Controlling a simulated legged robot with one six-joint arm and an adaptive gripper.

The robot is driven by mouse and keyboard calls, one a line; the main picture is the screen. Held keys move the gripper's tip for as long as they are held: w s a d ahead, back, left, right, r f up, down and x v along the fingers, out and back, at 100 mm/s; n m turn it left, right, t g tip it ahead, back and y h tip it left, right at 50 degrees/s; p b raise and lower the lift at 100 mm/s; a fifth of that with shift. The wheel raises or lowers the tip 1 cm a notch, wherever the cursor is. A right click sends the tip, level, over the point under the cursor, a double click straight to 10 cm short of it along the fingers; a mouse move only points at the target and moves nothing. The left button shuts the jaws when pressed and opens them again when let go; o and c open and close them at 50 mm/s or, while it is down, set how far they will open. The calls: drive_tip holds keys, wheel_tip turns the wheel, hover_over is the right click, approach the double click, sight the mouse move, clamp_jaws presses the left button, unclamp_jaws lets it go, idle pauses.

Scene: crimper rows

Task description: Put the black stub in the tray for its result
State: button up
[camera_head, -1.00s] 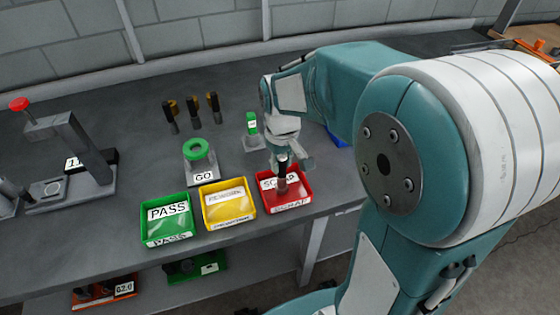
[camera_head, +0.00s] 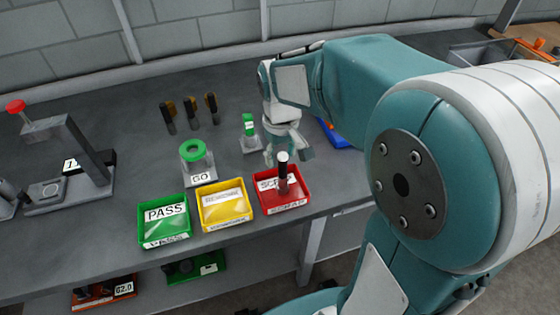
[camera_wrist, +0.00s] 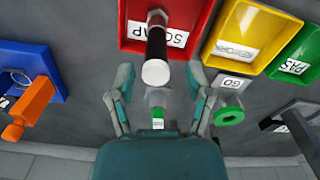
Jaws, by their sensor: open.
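The black stub (camera_head: 283,175) stands upright in the red SCRAP tray (camera_head: 297,201), with a pale top end. In the wrist view the stub (camera_wrist: 156,45) shows against the red tray (camera_wrist: 196,14), its pale end towards the camera. My gripper (camera_head: 289,153) is open and empty, just behind and above the stub. In the wrist view my gripper's fingers (camera_wrist: 160,88) are spread to both sides, apart from the stub. The yellow REWORK tray (camera_head: 225,222) and green PASS tray (camera_head: 164,238) stand to the left of the red one.
A green ring gauge marked GO (camera_head: 196,160) stands behind the trays, with a green-topped gauge (camera_head: 249,133) to its right. Several dark stubs (camera_head: 190,113) stand further back. A press with a red knob (camera_head: 62,150) is at left. A blue tray (camera_head: 334,135) lies behind my gripper.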

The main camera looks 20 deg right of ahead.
drive_tip(key=r, duration=0.8)
drive_tip(key=shift+a, duration=0.3)
drive_tip(key=shift+s+d+r, duration=0.1)
drive_tip(key=shift+s+r, duration=0.05)
drive_tip(key=shift+r, duration=0.45)
drive_tip(key=s+f+m+t, duration=0.1)
drive_tip(key=s+m+t, duration=0.2)
drive_tip(key=s, duration=1.1)
drive_tip(key=t, duration=0.2)
drive_tip(key=shift+t, duration=0.3)
